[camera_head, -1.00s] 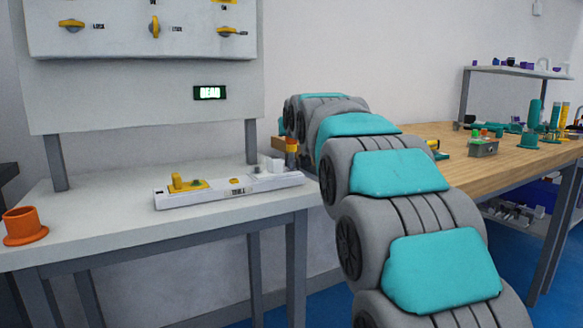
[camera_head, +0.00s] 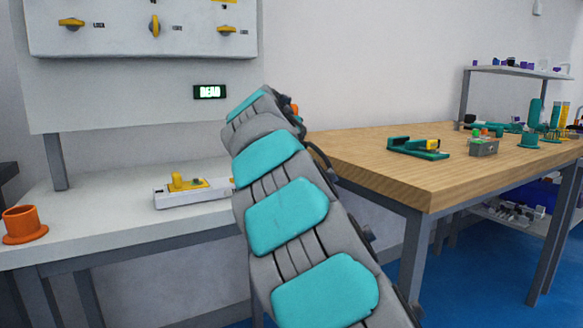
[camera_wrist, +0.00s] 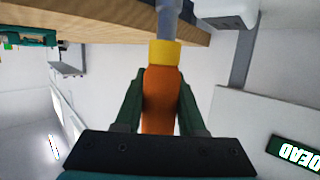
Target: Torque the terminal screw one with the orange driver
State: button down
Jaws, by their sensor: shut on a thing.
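My gripper (camera_wrist: 160,118) is shut on the orange driver (camera_wrist: 161,98) in the wrist view. The driver has an orange handle, a yellow collar and a grey shaft running out of the top of the picture; its tip is out of view. In the head view my arm hides most of the gripper, and only a bit of orange shows beside the arm's end. The white terminal strip (camera_head: 172,201) with a yellow part (camera_head: 187,183) on it lies on the white bench. My arm covers its right part, and I cannot make out terminal screw one.
An orange cup-like holder (camera_head: 24,224) stands at the bench's left. A panel with yellow knobs (camera_head: 155,27) and a display reading "DEAD" (camera_head: 210,92) rises behind. The wooden table (camera_head: 370,165) on the right holds a green fixture (camera_head: 418,147) and a grey box (camera_head: 483,147).

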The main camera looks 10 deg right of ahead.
jog(key=shift+d, duration=0.1)
jog(key=shift+g+h, duration=0.3)
jog(key=m+g+h+p, duration=0.1)
jog(key=p, duration=0.1)
jog(key=m+g+h+p, duration=0.1)
jog(key=m+p, duration=0.1)
jog(key=p, duration=0.1)
jog(key=m+g+h+p, duration=0.1)
jog(key=h+p, duration=0.1)
jog(key=shift+s+d+r+m+p, duration=0.15)
jog(key=shift+s+d+m+p, duration=0.15)
jog(key=shift+d, duration=0.05)
jog(key=shift+f+h, duration=0.2)
jog(key=shift+h, duration=0.1)
jog(key=shift+r, duration=0.15)
jog(key=shift+r+p, duration=0.45)
jog(key=shift+r, duration=0.05)
